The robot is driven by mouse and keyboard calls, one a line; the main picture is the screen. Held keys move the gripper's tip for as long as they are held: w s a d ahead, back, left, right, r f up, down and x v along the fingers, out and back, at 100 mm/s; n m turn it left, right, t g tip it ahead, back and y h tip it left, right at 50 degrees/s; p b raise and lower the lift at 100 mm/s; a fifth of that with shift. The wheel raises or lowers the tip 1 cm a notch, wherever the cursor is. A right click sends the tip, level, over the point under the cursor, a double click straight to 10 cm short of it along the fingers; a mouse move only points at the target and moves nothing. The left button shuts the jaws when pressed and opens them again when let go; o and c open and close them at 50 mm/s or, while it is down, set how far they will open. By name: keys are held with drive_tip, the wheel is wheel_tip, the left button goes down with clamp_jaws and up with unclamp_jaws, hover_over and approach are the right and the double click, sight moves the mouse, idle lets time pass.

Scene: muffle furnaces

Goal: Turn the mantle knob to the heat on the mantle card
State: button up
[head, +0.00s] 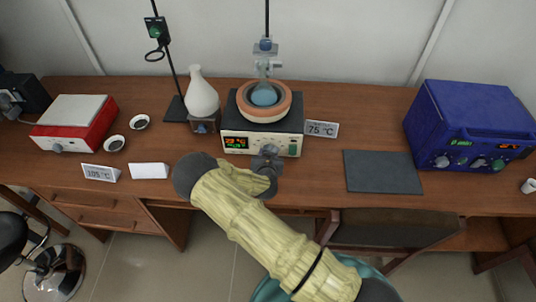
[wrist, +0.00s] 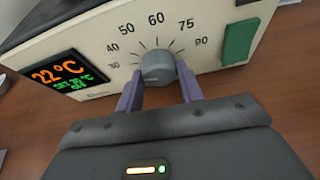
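The heating mantle (head: 262,137) stands at the back middle of the bench. Its grey round knob (wrist: 158,68) fills the middle of the wrist view, with a printed scale around it that includes 40, 50, 60, 75 and 90. I cannot make out the knob's pointer clearly. The mantle card (head: 321,129) right of the mantle reads 75 °C. My gripper (wrist: 160,88) has one purple finger on each side of the knob, very close to it; whether they press on it is unclear. In the head view my gripper hides the knob.
The mantle's display (wrist: 58,77) reads 22 °C, with a small green set line. A green switch (wrist: 239,42) sits right of the scale. A round-bottomed flask of blue liquid (head: 264,93) sits in the mantle. Another card (head: 100,173) reads 105 °C. A dark mat (head: 382,172) lies at right.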

drive_tip(key=shift+m, duration=0.3)
drive_tip(key=m+y+b, duration=0.1)
drive_tip(key=m, duration=0.1)
drive_tip(key=m+y+b, duration=0.2)
drive_tip(key=shift+d+f+t, duration=0.2)
drive_tip(key=shift+t, duration=0.2)
drive_tip(key=m+y+b, duration=0.1)
drive_tip(key=m+b, duration=0.2)
drive_tip(key=shift+t+y, duration=0.4)
drive_tip(key=shift+m+t+y+b, duration=0.45)
drive_tip(key=shift+m+b, duration=0.65)
drive_tip(key=shift+m, duration=0.3)
drive_tip(key=o, duration=1)
drive_tip(key=shift+s, duration=0.1)
